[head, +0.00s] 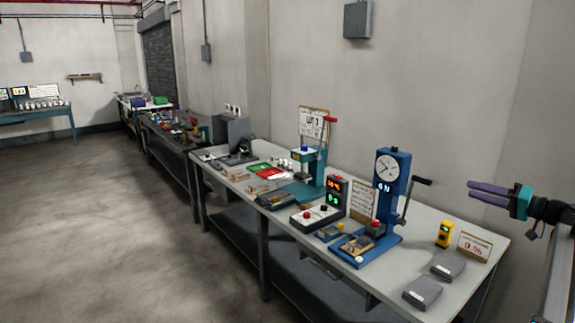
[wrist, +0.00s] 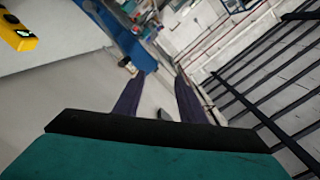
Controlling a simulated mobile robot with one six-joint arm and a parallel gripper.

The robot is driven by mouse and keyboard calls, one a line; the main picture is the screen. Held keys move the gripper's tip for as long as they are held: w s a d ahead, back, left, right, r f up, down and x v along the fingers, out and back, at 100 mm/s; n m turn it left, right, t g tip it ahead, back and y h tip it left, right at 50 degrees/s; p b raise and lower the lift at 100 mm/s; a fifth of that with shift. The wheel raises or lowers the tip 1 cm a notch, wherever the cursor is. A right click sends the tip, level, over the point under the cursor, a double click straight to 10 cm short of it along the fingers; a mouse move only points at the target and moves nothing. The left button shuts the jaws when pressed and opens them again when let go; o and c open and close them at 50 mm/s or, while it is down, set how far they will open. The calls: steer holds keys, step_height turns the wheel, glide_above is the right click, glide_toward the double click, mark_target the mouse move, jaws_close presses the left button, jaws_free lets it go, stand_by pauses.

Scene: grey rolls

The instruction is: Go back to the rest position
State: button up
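My gripper (head: 472,191) is at the right side of the head view, raised above the right end of the workbench (head: 468,210) and near the wall. Its two purple fingers point left and show a gap between them. In the wrist view the fingers (wrist: 160,95) stand apart with nothing between them; bench top and background show through the gap. The gripper is open and empty, touching nothing that I can see.
A blue press with a dial (head: 392,175) and a side lever stands left of my gripper. Below it are a yellow device (head: 444,234), a small sign (head: 474,247) and two grey boxes (head: 447,265). Open floor (head: 90,220) lies at the left.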

steer(key=w+a+f+g, duration=0.2)
steer(key=a+f+g, duration=0.1)
steer(key=a+f, duration=1.05)
steer(key=s+a+f+g+h, duration=0.2)
steer(key=s+a+f, duration=0.1)
steer(key=a+f, duration=0.55)
steer(key=s+a+f+g+h, duration=0.1)
steer(key=s+a+f+g, duration=0.25)
steer(key=a+f, duration=0.45)
steer(key=s+a+f+g+h, duration=0.25)
steer(key=a+f, duration=0.35)
steer(key=f, duration=0.4)
steer(key=s+a+f+n+g+h, duration=0.1)
steer(key=s+a+f+h, duration=0.1)
steer(key=s+a+f, duration=0.5)
steer(key=s+a+f+n+g+h, duration=0.25)
steer(key=s+f, duration=0.35)
steer(key=s, duration=0.5)
steer(key=s+f+g+b, duration=0.4)
steer(key=s+f+b, duration=0.5)
steer(key=s+f, duration=1.6)
step_height(320, 180, down, 2)
steer(key=shift+d+f+m+g, duration=0.2)
steer(key=shift+d+m+g, duration=0.15)
steer(key=shift+d, duration=0.1)
